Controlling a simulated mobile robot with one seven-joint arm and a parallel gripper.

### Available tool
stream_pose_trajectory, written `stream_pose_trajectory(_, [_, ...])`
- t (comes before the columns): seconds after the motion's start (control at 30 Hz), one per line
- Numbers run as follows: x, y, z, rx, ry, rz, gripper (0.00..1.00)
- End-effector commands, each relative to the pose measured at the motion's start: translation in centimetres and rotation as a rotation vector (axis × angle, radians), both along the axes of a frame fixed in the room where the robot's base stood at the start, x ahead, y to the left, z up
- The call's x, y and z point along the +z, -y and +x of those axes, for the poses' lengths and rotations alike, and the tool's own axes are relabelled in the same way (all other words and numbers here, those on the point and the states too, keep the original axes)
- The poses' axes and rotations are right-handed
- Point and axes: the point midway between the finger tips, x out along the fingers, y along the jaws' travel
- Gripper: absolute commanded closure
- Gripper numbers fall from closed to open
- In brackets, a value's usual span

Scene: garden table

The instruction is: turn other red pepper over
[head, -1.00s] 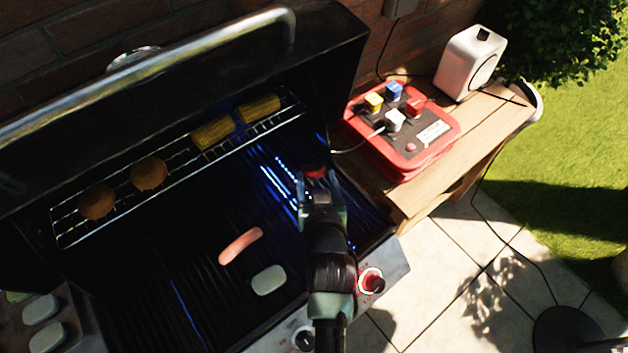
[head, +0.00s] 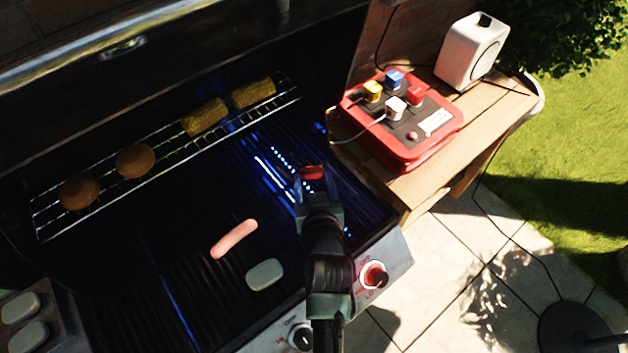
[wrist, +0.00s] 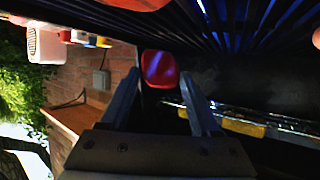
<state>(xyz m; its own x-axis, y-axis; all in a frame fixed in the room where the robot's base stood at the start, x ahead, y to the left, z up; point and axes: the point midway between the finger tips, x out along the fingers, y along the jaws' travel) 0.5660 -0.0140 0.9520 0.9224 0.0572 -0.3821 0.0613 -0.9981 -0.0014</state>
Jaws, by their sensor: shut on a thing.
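My gripper (head: 313,184) is over the right part of the grill grate, above the blue-lit bars. It is shut on a red pepper piece (head: 313,172), which shows at the fingertips. In the wrist view, the glossy red pepper (wrist: 160,69) sits between the two fingers of my gripper (wrist: 160,88). I cannot tell whether the pepper touches the grate. No other red pepper can be made out clearly; a reddish-orange shape (wrist: 138,3) is cut off at the wrist view's top edge.
A sausage (head: 234,239) and a pale oval piece (head: 264,275) lie on the grate to the left. A raised rack (head: 110,185) holds two round patties and two corn pieces. The open lid (head: 60,65) stands behind. A red box (head: 405,150) is on the side shelf.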

Motion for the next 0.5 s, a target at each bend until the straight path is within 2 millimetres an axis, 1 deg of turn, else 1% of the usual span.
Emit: stream_pose_trajectory(0.5, [-1.7, 0.0, 0.0, 0.000, 0.000, 0.000, 0.98])
